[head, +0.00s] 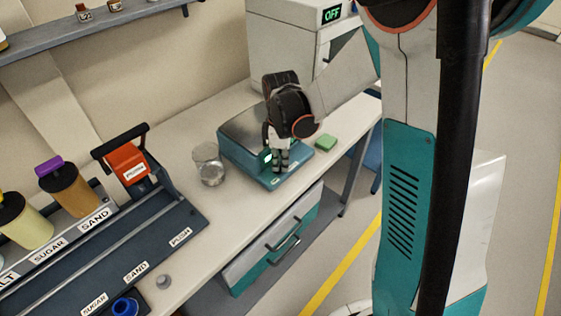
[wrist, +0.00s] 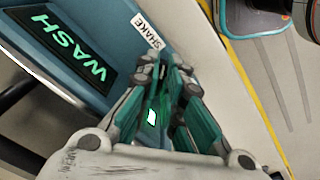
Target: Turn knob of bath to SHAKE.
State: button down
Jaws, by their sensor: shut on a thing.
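The bath (head: 236,152) is a teal box with a sloped lower front on the bench, in the middle of the head view. In the wrist view its blue-teal panel (wrist: 115,30) carries a dark display (wrist: 68,52) reading WASH in green and a white SHAKE label (wrist: 147,32). My gripper (head: 279,168) points down at the bath's front panel. In the wrist view my gripper (wrist: 165,80) has its fingers close together just beside the SHAKE label, shut on the knob. The fingers hide the knob, so its pointing direction cannot be told.
A glass beaker (head: 208,164) stands left of the bath and a green block (head: 325,142) lies at its right. A white machine (head: 285,45) showing OFF stands behind. A dark rack (head: 160,215) with labelled slots and jars (head: 75,190) fills the left.

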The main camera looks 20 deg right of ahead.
aim_at(280, 164)
jog(key=shift+n, duration=0.4)
jog(key=c, duration=2)
grip_release()
jog(key=shift+r, duration=0.1)
notch_tip(280, 164, up, 12)
jog(key=s+r+m+t, duration=0.2)
jog(key=s+m+t, duration=0.1)
jog(key=s+m, duration=0.4)
jog(key=s+r+m+t, duration=0.3)
jog(key=s+m, duration=0.3)
jog(key=s, duration=0.5)
jog(key=shift+s+a+r+m+t, duration=0.2)
jog(key=shift+m+t, duration=0.2)
jog(key=shift+t, duration=0.2)
